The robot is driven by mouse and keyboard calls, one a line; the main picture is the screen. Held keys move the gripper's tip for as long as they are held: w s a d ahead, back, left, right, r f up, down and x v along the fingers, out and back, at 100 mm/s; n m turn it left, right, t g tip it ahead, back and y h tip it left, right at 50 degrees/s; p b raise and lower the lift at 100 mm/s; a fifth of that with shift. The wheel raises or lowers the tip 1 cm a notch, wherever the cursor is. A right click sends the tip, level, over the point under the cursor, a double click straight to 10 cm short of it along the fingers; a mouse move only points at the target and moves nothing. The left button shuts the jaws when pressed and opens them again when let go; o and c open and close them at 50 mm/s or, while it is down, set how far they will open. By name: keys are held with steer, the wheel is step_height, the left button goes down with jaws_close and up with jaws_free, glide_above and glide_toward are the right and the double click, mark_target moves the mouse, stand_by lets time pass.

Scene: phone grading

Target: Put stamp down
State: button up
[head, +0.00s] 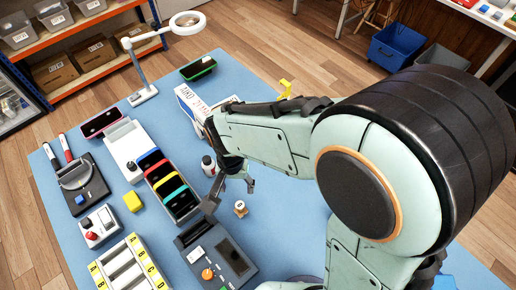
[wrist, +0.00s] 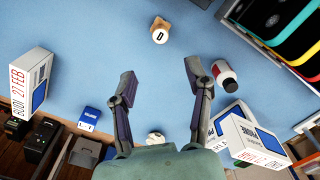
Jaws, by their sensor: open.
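A small wooden stamp with a round white top marked "0" (head: 240,208) stands on the blue table. In the wrist view the stamp (wrist: 160,31) is at the top centre, beyond the fingertips and apart from them. My gripper (head: 230,193) is open over the table, just beside the stamp in the head view. In the wrist view my gripper (wrist: 158,75) has its two fingers spread wide, with only bare blue table between the tips.
A small bottle (head: 208,164) stands left of my gripper. Tray phones (head: 166,180) lie further left. A dark grey device (head: 238,262) sits at the front. Lettered boxes (head: 190,103) stand behind. Clear table surrounds the stamp.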

steer(key=s+d+r, duration=0.2)
steer(key=d+r, duration=0.3)
steer(key=d, duration=0.2)
steer(key=shift+d+r, duration=0.35)
steer(key=shift+d, duration=0.05)
steer(key=shift+o, duration=0.5)
steer(key=s+d+r+n, duration=0.1)
steer(key=s+d+r, duration=0.3)
steer(key=s+d, duration=0.2)
steer(key=shift+s+d+y, duration=0.3)
steer(key=shift+s+d, duration=0.05)
steer(key=shift+s, duration=0.65)
steer(key=shift+s+d, duration=0.1)
steer(key=shift+s, duration=0.25)
